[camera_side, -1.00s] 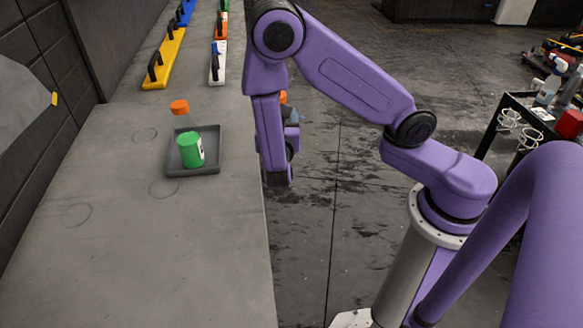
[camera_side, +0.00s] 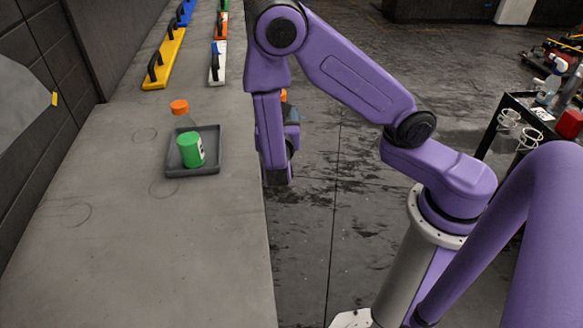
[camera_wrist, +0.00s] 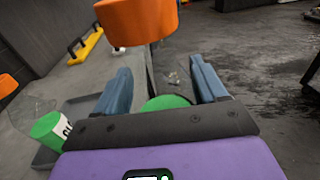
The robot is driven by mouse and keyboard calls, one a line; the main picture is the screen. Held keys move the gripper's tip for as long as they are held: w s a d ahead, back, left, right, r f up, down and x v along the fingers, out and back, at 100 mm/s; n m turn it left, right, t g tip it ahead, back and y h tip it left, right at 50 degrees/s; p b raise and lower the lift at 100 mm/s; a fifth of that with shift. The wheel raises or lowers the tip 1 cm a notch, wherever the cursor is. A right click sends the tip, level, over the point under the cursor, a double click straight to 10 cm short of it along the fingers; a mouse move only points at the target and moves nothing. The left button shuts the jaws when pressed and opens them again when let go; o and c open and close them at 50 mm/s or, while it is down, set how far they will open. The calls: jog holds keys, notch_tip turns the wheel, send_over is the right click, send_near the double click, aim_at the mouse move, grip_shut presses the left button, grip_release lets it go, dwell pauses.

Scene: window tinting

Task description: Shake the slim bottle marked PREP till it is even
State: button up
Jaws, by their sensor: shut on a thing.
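My gripper (camera_wrist: 162,76) has two blue fingers, closed on the sides of a clear bottle. The held bottle has a large orange cap (camera_wrist: 137,22) and something green (camera_wrist: 165,103) low between the fingers. No marking on it is readable. In the side view my gripper (camera_side: 291,115) hangs beyond the bench's right edge, over the floor. The arm hides most of the bottle there; a bit of its orange cap (camera_side: 284,95) shows.
A grey tray (camera_side: 208,166) on the bench holds another clear bottle (camera_side: 190,150) with an orange cap and green lower part. Yellow (camera_side: 163,62) and white (camera_side: 218,66) handled tools lie farther along the bench. A dark cart (camera_side: 520,102) stands right. Floor beside the bench is open.

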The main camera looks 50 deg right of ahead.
notch_tip(320, 180, up, 6)
jog(key=shift+r, duration=0.2)
notch_tip(320, 180, down, 8)
jog(key=shift+f, duration=0.2)
jog(key=shift+r, duration=0.1)
